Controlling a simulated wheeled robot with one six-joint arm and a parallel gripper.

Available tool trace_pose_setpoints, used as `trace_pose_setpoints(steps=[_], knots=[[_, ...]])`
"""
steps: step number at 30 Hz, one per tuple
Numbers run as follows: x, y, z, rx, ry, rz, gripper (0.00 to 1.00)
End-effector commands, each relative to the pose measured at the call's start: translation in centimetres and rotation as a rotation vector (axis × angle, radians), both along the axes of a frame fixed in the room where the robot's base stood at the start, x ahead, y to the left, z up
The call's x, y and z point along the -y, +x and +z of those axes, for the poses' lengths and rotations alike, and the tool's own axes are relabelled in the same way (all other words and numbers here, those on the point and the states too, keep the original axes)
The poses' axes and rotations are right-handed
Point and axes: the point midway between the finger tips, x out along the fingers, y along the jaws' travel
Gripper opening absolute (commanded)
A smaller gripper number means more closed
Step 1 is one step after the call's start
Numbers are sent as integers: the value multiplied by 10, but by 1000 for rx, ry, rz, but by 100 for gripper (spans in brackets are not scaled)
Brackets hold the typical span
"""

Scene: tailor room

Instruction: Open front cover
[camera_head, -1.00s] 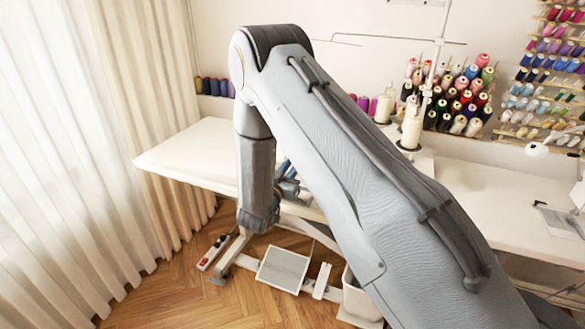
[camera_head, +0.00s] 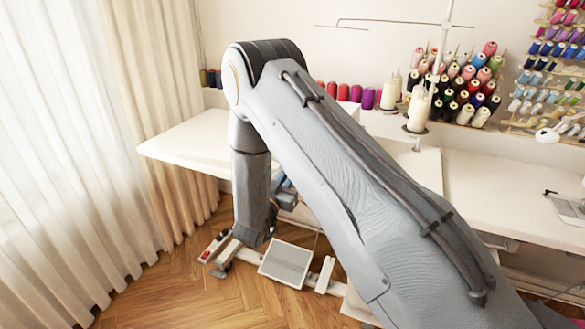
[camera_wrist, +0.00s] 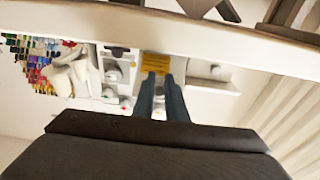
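A white machine (camera_wrist: 118,68) with dials and a yellow part (camera_wrist: 155,60) shows in the wrist view, beyond my fingers. I cannot clearly pick out its front cover or tell whether it is open or closed. My gripper (camera_wrist: 160,82) has two dark blue-grey fingers with a gap between them. It is open, and nothing shows between the fingers except the machine behind. I cannot tell whether the fingertips touch the machine. In the head view my own arm hides the machine and most of my gripper.
A white table (camera_head: 190,142) runs along the wall. Thread spools (camera_head: 460,90) stand on a rack at the back. A thread stand (camera_head: 418,110) rises behind the arm. A foot pedal (camera_head: 285,263) sits beneath the table. A curtain (camera_head: 60,170) hangs at the left.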

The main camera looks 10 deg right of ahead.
Motion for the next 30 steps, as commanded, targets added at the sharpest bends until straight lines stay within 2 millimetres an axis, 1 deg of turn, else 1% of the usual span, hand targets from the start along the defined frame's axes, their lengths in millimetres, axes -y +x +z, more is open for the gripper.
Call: trace_pose_setpoints(steps=[1,3,4,15,30], knots=[[-1,0,2,3,0,1,21],[-1,0,3,5,0,1,33],[-1,1,3,5,0,1,34],[-1,0,1,5,0,0,34],[-12,-14,-23,5,-2,2,34]])
